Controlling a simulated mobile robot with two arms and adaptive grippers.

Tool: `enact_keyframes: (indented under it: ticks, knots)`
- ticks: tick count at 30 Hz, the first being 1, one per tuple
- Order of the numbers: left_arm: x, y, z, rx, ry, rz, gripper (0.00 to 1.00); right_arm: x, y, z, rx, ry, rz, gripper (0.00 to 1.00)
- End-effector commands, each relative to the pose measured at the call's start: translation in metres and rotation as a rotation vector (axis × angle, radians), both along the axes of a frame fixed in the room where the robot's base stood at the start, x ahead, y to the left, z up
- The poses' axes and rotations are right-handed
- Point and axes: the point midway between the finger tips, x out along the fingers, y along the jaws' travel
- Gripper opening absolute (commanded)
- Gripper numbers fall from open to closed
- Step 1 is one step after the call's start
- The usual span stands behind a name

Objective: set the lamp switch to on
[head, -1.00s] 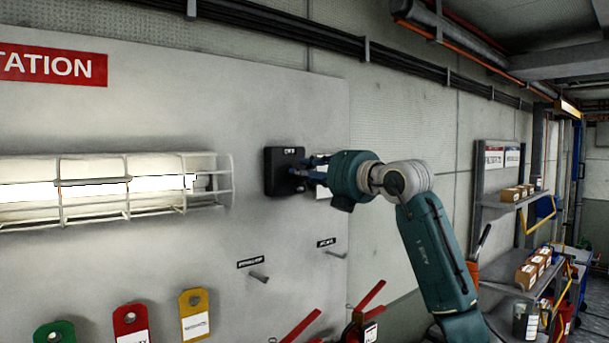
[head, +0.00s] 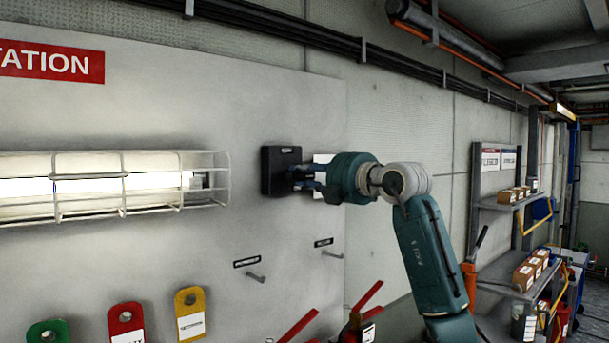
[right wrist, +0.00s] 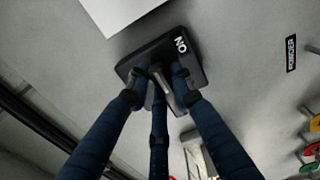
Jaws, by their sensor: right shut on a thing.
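The lamp switch is a black box (head: 281,160) on the grey wall panel, with a small label on its top edge in the head view. My right gripper (head: 298,178) is at the box's front. In the right wrist view its fingers (right wrist: 160,82) are shut on the switch handle, which they mostly hide, so its exact position is hard to tell. The caged lamp (head: 100,187) left of the switch is lit. My left gripper is out of view.
A white card (head: 322,165) is on the panel behind my right gripper. Below are short pegs with labels (head: 256,276), coloured tags (head: 190,315) and red handles (head: 366,296). Shelves with boxes (head: 523,277) stand at the right. The panel around the switch is mostly clear.

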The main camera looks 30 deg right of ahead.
Motion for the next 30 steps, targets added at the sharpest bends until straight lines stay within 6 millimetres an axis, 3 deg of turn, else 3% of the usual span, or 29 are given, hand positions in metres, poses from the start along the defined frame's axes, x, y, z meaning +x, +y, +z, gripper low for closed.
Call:
enact_keyframes:
  ticks: [11,12,15,25,30]
  knots:
    - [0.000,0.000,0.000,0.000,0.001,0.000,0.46,0.000,-0.001,-0.001,0.008,0.004,-0.002,0.00]
    - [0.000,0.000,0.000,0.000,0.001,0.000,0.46,0.000,-0.001,-0.001,0.008,0.004,-0.002,0.24]
    - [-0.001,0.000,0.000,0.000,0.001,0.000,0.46,0.000,-0.001,-0.001,0.007,0.004,-0.002,0.42]
    - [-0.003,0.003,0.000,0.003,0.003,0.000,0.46,-0.002,-0.001,-0.001,0.006,0.002,-0.001,0.42]
    - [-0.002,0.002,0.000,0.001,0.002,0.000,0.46,-0.023,-0.004,-0.001,0.002,0.001,-0.004,0.42]
